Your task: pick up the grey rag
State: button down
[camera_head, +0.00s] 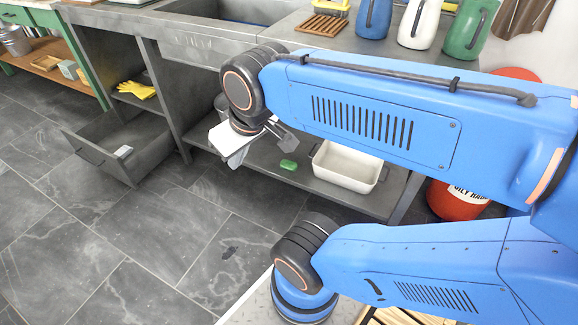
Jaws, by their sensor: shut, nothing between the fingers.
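I cannot make out a grey rag for certain in the head view. My gripper (237,155) hangs below the dark wrist joint, in front of the sink bench's lower shelf. It is shut and holds nothing. The wrist and forearm hide part of the bench and the shelf behind them.
The lower shelf (262,157) holds a green lump (289,165) and a white basin (347,167). A drawer (112,150) stands open at left, near yellow gloves (138,90). Jugs (418,24) stand on top. A red bin (455,203) is at right. The left floor is clear.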

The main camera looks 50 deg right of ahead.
aim_at(123, 152)
jog(key=i+j, duration=0.4)
jog(key=i, duration=0.25)
jog(key=i+j+z, duration=0.1)
jog(key=i+j, duration=0.3)
jog(key=i, duration=0.3)
jog(key=i+j, duration=0.45)
jog(key=i, duration=0.2)
jog(key=i+j+z, duration=0.1)
jog(key=i+j, duration=0.35)
jog(key=i, duration=0.2)
